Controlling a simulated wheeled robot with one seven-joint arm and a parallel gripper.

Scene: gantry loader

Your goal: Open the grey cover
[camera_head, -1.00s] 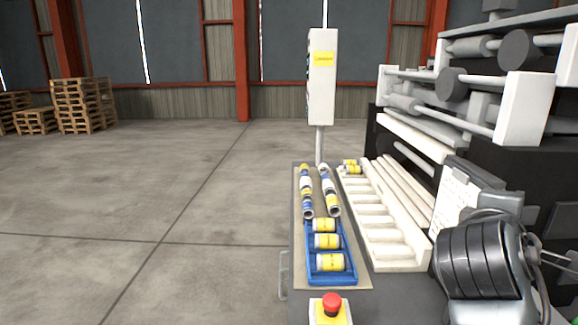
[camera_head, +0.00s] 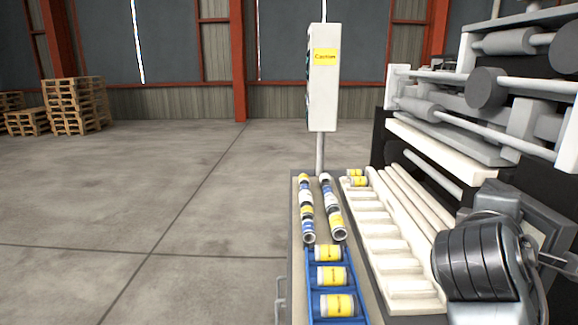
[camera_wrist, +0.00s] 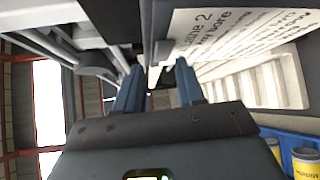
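My gripper (camera_wrist: 157,72) shows in the wrist view with its two blue-grey fingers apart and a gap between them. A pale upright edge and small bracket sit just beyond the fingertips; I cannot tell whether they touch. A white sign with "Lane 2" lettering (camera_wrist: 232,32) is right of the fingers, close to them. In the head view my dark wrist covers the machine's lower right, and the fingers are hidden. A dark grey panel (camera_head: 552,222) shows partly behind it. I cannot tell for sure whether this is the grey cover.
A white slotted rack (camera_head: 385,235) runs beside blue trays (camera_head: 313,275) of yellow-labelled cans. A white control box (camera_head: 323,78) stands on a post behind. The floor at left is clear up to the pallets (camera_head: 75,105).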

